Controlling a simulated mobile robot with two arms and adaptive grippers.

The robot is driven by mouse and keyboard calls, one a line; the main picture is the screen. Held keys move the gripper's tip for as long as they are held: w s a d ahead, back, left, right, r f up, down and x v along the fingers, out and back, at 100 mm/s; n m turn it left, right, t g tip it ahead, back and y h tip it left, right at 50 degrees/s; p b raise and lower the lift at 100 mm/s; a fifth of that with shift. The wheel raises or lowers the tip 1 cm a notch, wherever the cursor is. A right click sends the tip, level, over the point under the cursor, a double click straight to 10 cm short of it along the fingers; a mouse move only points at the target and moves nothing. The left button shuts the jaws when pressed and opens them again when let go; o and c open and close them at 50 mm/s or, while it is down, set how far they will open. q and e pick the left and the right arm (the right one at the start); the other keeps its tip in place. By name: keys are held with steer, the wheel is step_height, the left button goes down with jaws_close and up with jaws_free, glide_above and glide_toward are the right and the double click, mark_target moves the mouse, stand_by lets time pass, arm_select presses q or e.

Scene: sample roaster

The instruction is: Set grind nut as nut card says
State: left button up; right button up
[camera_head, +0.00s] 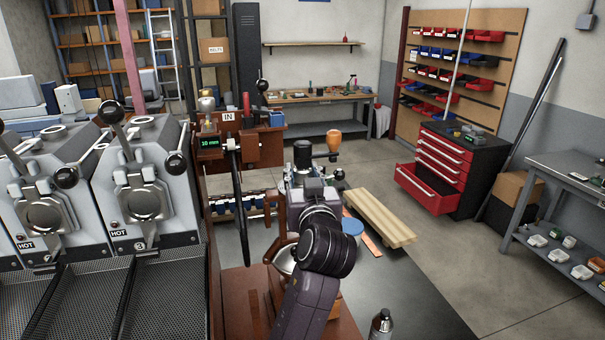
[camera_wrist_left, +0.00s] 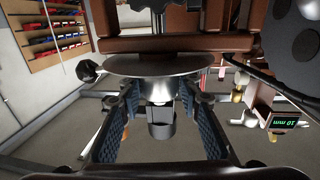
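My left gripper (camera_wrist_left: 158,98) is open in the left wrist view, its two blue-padded fingers apart. A silver round part (camera_wrist_left: 158,66), wide like a dish and narrowing below, sits at and just beyond the fingertips; I cannot tell whether it is the grind nut or whether the fingers touch it. A dark cup-like part (camera_wrist_left: 161,131) shows between the fingers. In the head view my left arm hides most of the machine, whose dark top (camera_head: 302,153) shows. A green display reading 10 mm (camera_head: 209,142) sits on a brown unit, also in the wrist view (camera_wrist_left: 286,116). No nut card is clearly identifiable. My right gripper is not in view.
Grey roasters (camera_head: 145,190) marked HOT stand at left above mesh trays (camera_head: 70,305).

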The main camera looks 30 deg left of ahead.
arm_select(q)
steer(key=o, duration=0.4)
steer(key=shift+c, duration=0.2)
